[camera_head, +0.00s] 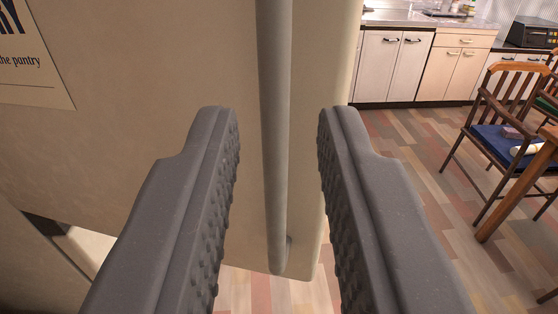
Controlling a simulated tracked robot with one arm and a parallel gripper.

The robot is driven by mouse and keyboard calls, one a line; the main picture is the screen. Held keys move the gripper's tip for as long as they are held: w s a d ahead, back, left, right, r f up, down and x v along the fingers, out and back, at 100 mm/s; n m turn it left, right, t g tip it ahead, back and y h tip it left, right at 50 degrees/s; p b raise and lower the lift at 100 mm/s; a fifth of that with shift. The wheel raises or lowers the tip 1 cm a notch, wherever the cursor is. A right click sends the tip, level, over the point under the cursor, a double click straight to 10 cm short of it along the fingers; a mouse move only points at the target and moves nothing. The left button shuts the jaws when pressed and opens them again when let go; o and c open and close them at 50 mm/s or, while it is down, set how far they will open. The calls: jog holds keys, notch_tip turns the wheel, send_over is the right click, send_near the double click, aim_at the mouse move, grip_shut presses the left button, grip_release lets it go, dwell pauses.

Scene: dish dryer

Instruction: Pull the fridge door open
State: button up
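The cream fridge door (165,85) fills the left and middle of the view. Its long vertical handle (274,130) runs down near the door's right edge and ends low in the picture. My gripper (279,115) is open, with one dark grey ridged finger on each side of the handle in the picture. Neither finger visibly touches the handle, and I cannot tell how far the handle is in depth. At the lower left, a gap shows beneath the door, beside a pale surface; the door appears to stand away from the body there.
A wooden chair with a blue seat (500,140) stands at the right beside a wooden table (515,190). White cabinets (390,65) and a counter line the back. A dark oven (533,34) sits at the far right. The tiled floor (420,150) between is clear.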

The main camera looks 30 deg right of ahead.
jog(key=shift+v, duration=2.15)
jog(key=w+d+r+n+g+y, duration=0.1)
jog(key=w+d+r+y, duration=0.1)
jog(key=w+d+r, duration=0.6)
jog(key=w+d+r+n+g+y, duration=0.1)
jog(key=d+r, duration=0.3)
jog(key=d, duration=0.9)
jog(key=w+d+n+t+y, duration=0.25)
jog(key=d+y, duration=0.25)
jog(key=d, duration=1.3)
notch_tip(320, 180, up, 13)
jog(key=w+n+p, duration=0.1)
jog(key=p, duration=1.2)
jog(key=shift+d+g, duration=0.15)
jog(key=shift+g, duration=0.3)
jog(key=shift+f, duration=0.1)
